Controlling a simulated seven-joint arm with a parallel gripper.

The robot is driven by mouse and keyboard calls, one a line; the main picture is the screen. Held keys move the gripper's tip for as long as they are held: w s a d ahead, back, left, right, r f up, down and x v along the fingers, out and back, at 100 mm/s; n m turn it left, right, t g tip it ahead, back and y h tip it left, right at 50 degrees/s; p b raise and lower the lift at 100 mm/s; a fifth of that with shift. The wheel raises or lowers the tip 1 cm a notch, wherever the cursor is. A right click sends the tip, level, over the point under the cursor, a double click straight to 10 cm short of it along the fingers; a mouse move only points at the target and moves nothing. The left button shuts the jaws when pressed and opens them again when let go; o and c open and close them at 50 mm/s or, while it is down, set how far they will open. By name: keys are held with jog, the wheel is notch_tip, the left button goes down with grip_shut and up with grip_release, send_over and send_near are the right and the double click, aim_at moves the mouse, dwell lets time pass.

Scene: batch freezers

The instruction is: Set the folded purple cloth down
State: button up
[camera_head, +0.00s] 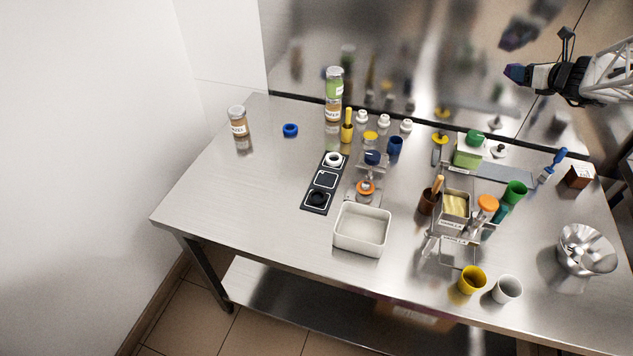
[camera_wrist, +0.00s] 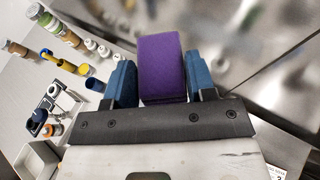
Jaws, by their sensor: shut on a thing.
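The folded purple cloth (camera_wrist: 161,66) shows in the wrist view as a purple block between the two blue fingers of my gripper (camera_wrist: 160,80). The gripper is shut on it. In the head view my gripper (camera_head: 517,74) is at the upper right, raised above the back right part of the steel table (camera_head: 240,190). The cloth (camera_head: 513,72) shows there only as a small dark purple patch at the fingertips. It is clear of the table.
A white bin (camera_head: 361,244), a black tray (camera_head: 319,200) and several jars and bottles stand mid-table. A metal bowl (camera_head: 586,250), yellow cup (camera_head: 472,280) and white cup (camera_head: 507,289) are at the right. The table's left part is mostly bare. A reflective steel wall (camera_head: 400,60) stands behind.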

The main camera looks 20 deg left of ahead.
aim_at(509, 72)
jog(key=shift+w+a+f+m+t+h, duration=0.1)
jog(key=shift+a+f+m+t+h, duration=0.25)
jog(key=shift+a, duration=0.35)
jog(key=shift+w+a+m+t+h, duration=0.1)
jog(key=shift+a+m+h, duration=0.35)
jog(key=shift+a, duration=0.2)
jog(key=shift+w+a+f+m+t+h, duration=0.1)
jog(key=shift+a+f+m+t+h, duration=0.25)
jog(key=shift+a, duration=0.35)
jog(key=s+a+f+n+g+y, duration=0.2)
jog(key=s+a+n+g+y, duration=0.15)
jog(key=a, duration=0.55)
jog(key=s+a+f+n+g+y, duration=0.2)
jog(key=a+f+n+g, duration=0.15)
jog(key=a, duration=0.55)
jog(key=s+a+f+n+g+y, duration=0.2)
jog(key=s+a+n+g, duration=0.15)
jog(key=a, duration=0.45)
jog(key=s+a+f+m+t+h, duration=0.2)
jog(key=s+a+m+h, duration=0.3)
jog(key=s, duration=0.7)
jog(key=s+a+f+m+t+h, duration=0.2)
jog(key=s+a+m+h, duration=0.3)
jog(key=s+m+h, duration=0.5)
jog(key=s+a+f+m+t+h, duration=0.3)
jog(key=s+a+m+h, duration=0.3)
jog(key=s, duration=0.8)
jog(key=m+h, duration=0.1)
jog(key=m, duration=0.2)
